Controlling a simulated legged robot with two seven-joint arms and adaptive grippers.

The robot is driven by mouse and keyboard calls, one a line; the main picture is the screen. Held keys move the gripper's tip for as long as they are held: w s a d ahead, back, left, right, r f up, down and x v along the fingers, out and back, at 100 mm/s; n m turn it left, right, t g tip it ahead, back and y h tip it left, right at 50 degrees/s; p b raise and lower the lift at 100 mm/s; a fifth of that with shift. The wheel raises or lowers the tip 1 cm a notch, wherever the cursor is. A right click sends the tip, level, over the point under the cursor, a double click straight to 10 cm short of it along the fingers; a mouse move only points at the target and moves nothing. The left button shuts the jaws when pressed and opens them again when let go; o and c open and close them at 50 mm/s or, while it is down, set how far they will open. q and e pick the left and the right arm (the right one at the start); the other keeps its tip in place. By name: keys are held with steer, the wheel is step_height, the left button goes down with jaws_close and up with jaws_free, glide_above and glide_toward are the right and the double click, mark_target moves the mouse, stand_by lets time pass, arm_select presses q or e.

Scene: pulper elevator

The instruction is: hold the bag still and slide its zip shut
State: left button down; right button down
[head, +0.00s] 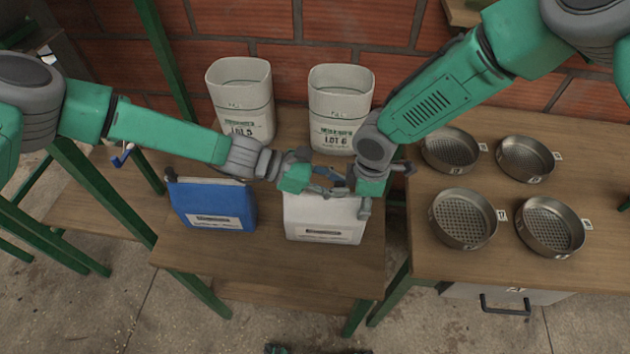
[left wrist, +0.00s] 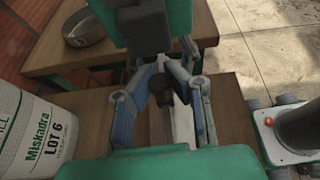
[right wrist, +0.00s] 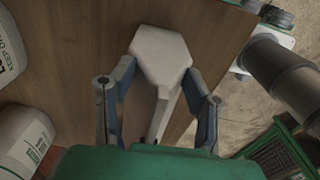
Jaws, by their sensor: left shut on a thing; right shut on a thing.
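The white bag (head: 325,221) with a label stands upright near the table's right front edge. My right gripper (head: 362,203) is at the bag's upper right end. In the right wrist view its fingers straddle the bag's pale body (right wrist: 158,62), and it is shut on it. My left gripper (head: 328,189) is over the bag's top, close to the right gripper. In the left wrist view its fingers close around a small dark piece (left wrist: 161,94), which looks like the zip's pull, above the bag's pale top (left wrist: 184,128). The zip line is mostly hidden by the grippers.
A blue bag (head: 215,206) stands just left of the white one. Two tall pale containers, LOT 5 (head: 241,100) and LOT 6 (head: 340,108), stand behind. Several round sieves (head: 463,219) sit on the right table. The wooden table's front strip (head: 270,264) is clear.

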arm_select(q)
steer(key=shift+d+r, duration=0.1)
steer(key=c, duration=1.4)
jaws_free()
steer(key=shift+c, duration=0.2)
steer(key=v, duration=1.2)
